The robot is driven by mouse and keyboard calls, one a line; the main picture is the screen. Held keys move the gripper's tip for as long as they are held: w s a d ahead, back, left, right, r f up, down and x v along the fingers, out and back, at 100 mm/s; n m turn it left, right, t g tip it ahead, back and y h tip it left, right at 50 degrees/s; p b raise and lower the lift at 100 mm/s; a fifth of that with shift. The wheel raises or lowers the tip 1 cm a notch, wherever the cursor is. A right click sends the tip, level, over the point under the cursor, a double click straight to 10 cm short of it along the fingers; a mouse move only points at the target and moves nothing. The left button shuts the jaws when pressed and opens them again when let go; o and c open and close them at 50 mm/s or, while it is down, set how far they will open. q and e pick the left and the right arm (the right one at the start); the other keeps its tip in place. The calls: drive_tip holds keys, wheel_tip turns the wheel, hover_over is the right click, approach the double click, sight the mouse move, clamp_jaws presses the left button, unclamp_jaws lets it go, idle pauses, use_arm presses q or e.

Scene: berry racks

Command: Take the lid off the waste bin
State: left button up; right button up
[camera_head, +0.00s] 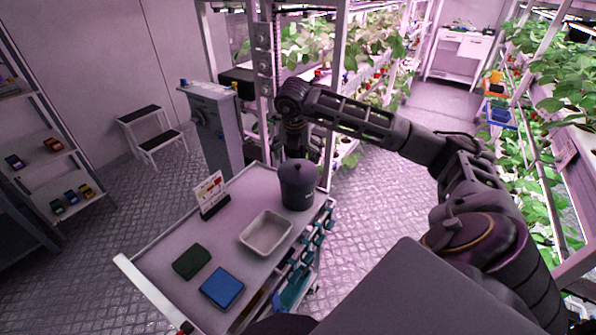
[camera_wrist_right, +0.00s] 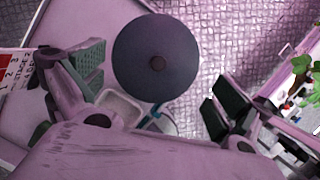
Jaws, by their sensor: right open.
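The waste bin (camera_head: 298,194) is a dark grey cylinder standing upright at the back right corner of the cart. Its round lid (camera_head: 290,172) is on it, with a small knob on top. My right gripper (camera_head: 295,150) is above the lid, pointing down. In the wrist view its fingers (camera_wrist_right: 157,92) are spread wide and empty, one on each side of the view. My left gripper is not in view.
The cart (camera_head: 165,270) also carries a pale tray (camera_head: 247,243), a blue box (camera_head: 222,288), a dark green box (camera_head: 191,261) and a small sign (camera_head: 210,192). A grey cabinet (camera_head: 214,130) and plant racks stand behind. Floor is clear right of the cart.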

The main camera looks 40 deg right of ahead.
sight(298, 166)
drive_tip(key=shift+f, duration=0.15)
drive_tip(key=shift+a+p+x, duration=0.15)
drive_tip(key=shift+p+x, duration=0.1)
drive_tip(key=shift+x, duration=1)
drive_tip(key=shift+a+p+x, duration=0.1)
drive_tip(key=shift+p+x, duration=0.1)
drive_tip(key=shift+x, duration=1.05)
drive_tip(key=shift+s, duration=0.1)
